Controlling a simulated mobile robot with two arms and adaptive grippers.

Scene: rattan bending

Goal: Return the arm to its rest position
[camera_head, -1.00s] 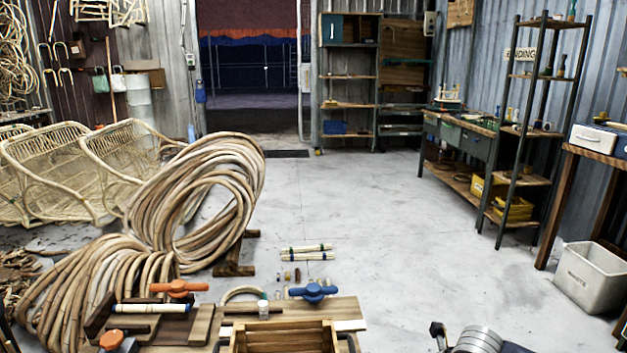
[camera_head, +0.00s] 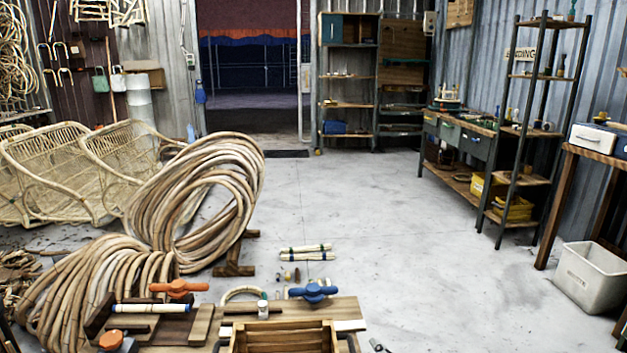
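A small dark piece (camera_head: 377,345) shows at the bottom edge, just right of the wooden box. It looks like a tip of my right arm or gripper, but too little shows to tell whether it is open or shut. It appears apart from the bench things. My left gripper and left arm are not in view.
The bench at the bottom holds a wooden box (camera_head: 235,342), an orange-handled clamp (camera_head: 179,288), a blue-handled clamp (camera_head: 314,291) and a white-blue roll (camera_head: 150,308). Rattan coils (camera_head: 205,200) stand left. A white bin (camera_head: 591,277) stands right. The middle floor is clear.

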